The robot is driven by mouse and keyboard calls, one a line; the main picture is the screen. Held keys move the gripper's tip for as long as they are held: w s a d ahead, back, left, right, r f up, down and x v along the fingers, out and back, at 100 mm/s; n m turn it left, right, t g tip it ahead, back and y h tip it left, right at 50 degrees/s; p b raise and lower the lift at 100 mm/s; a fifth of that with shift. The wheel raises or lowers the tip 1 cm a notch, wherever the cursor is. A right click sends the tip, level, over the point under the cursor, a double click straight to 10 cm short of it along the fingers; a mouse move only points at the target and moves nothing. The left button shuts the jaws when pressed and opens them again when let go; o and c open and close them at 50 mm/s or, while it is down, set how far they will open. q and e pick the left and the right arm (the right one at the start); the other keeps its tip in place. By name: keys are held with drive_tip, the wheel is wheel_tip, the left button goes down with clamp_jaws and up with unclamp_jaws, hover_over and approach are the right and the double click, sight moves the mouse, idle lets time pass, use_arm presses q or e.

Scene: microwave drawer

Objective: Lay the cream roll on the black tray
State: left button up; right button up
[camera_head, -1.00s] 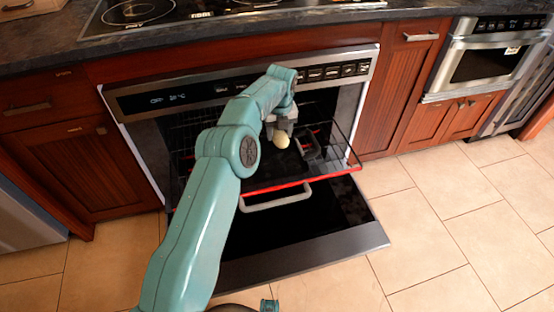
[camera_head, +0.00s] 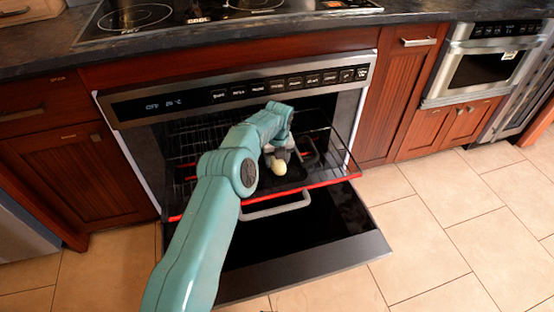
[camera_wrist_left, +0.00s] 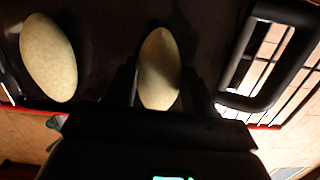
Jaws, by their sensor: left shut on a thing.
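My left gripper (camera_head: 277,154) reaches into the open oven, pointing down over the black tray (camera_head: 298,174). It is shut on a cream roll (camera_head: 279,168), a smooth pale oval. In the left wrist view the held roll (camera_wrist_left: 158,70) sits between the two dark fingers, close above the tray's dark surface (camera_wrist_left: 103,38). I cannot tell whether it touches the tray. A second pale oval roll (camera_wrist_left: 48,57) lies to the left in that view; my arm seems to hide it in the head view. My right gripper is out of view.
The tray's looped handle (camera_wrist_left: 243,75) is at the right in the wrist view. The tray is on a pulled-out wire rack with a red front edge (camera_head: 320,184). The oven door (camera_head: 300,264) hangs open below. A cooktop (camera_head: 215,14) is above.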

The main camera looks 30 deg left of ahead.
sight(278, 162)
use_arm(q)
drive_tip(key=o, duration=1)
drive_tip(key=shift+o, duration=0.2)
wheel_tip(278, 162, up, 12)
drive_tip(key=s+d+p, duration=0.1)
drive_tip(key=p, duration=0.2)
